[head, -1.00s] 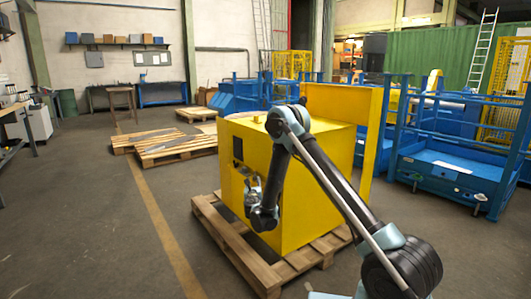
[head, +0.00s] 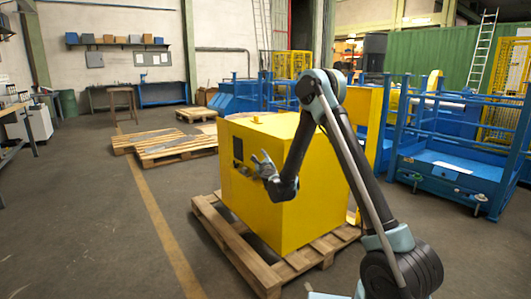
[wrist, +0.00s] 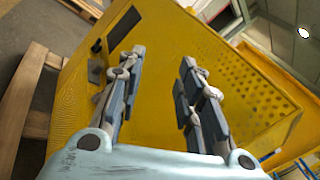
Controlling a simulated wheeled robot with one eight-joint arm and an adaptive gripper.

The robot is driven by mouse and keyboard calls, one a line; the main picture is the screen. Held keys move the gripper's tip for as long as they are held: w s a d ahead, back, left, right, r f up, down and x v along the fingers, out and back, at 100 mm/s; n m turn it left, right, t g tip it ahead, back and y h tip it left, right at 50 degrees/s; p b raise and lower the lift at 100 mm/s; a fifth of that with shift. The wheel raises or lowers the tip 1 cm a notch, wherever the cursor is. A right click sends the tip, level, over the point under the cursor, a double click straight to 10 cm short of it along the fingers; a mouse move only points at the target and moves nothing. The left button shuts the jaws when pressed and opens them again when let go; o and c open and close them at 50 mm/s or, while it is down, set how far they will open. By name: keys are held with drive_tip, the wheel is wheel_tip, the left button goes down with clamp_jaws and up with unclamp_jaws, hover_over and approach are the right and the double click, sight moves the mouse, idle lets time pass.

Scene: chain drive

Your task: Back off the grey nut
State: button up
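The yellow machine housing (head: 320,190) stands on a wooden pallet, and its face fills much of the wrist view (wrist: 240,95). My gripper (head: 261,160) is in front of its left face, beside a dark rectangular panel (head: 238,148). In the wrist view my gripper (wrist: 160,58) has its two fingers apart with only yellow surface showing between them. A small dark grey part (wrist: 97,72) sits on the housing beside the left finger, below the dark panel (wrist: 122,28); I cannot tell whether it is the grey nut. No nut is clear in the head view.
The wooden pallet (head: 233,252) juts out around the housing's base. Blue metal frames (head: 450,160) stand to the right. More pallets (head: 165,146) lie behind on the left. The floor to the left is open.

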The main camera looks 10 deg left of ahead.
drive_tip(key=shift+s+d+r+n+g+y, duration=0.2)
drive_tip(key=shift+d+r+n, duration=0.3)
drive_tip(key=shift+r, duration=0.35)
drive_tip(key=shift+s+d+r+n+g+y, duration=0.15)
drive_tip(key=shift+d+r+n+y, duration=0.15)
drive_tip(key=shift+r+n, duration=0.45)
drive_tip(key=shift+s+d+r+n+g+y, duration=0.15)
drive_tip(key=shift+d+r+n, duration=0.3)
drive_tip(key=shift+r, duration=0.45)
